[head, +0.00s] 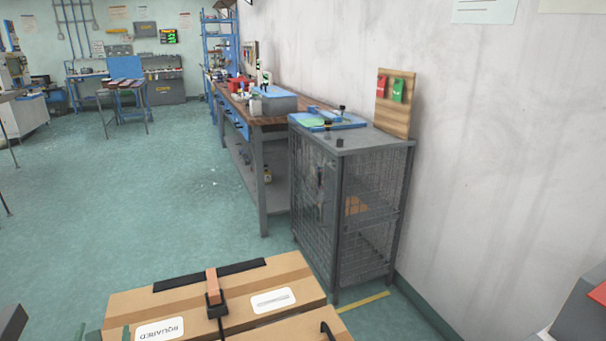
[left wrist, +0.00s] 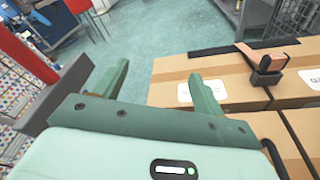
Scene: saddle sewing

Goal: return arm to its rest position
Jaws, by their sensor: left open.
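My left gripper (left wrist: 160,84) shows in the left wrist view with its two green fingers spread wide apart and nothing between them. Its right finger is in front of the near edge of a cardboard box (left wrist: 168,69); I cannot tell whether they touch. In the head view only the green tips of my left gripper (head: 102,332) show at the bottom left, beside the cardboard boxes (head: 215,300). My right gripper is in neither view.
The boxes carry white labels, a black strip and a black clip with a brown block (head: 212,284). A grey mesh cabinet (head: 345,215) stands beyond, near a workbench (head: 262,125). A red post (left wrist: 25,55) is left in the wrist view. The green floor (head: 130,210) is largely clear.

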